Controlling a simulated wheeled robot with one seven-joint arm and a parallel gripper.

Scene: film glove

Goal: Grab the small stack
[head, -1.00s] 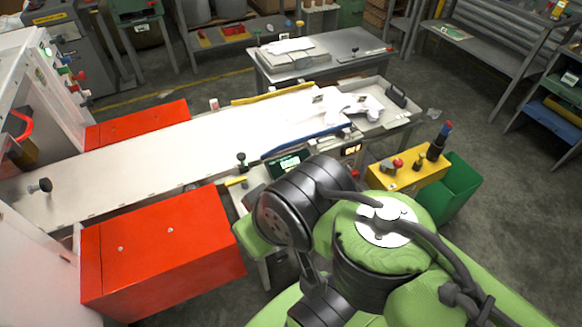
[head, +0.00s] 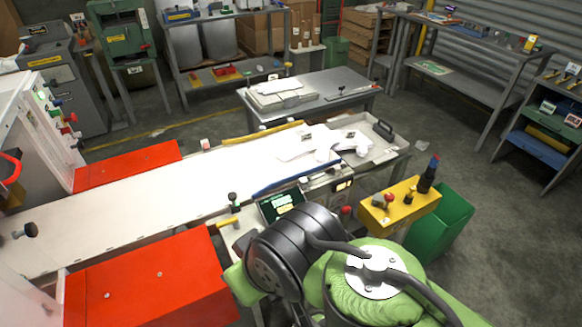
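White sheets or film (head: 300,143) lie at the far end of a white conveyor belt (head: 130,205). A crumpled white piece (head: 352,143) lies just right of them, by a shallow grey tray (head: 385,150). A low flat pile with white on top (head: 278,88) rests on the grey table behind. I cannot tell which of these is the small stack. My green and black arm fills the lower middle of the head view; my gripper does not show.
Red boxes (head: 150,285) flank the belt. Floor is clear at right.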

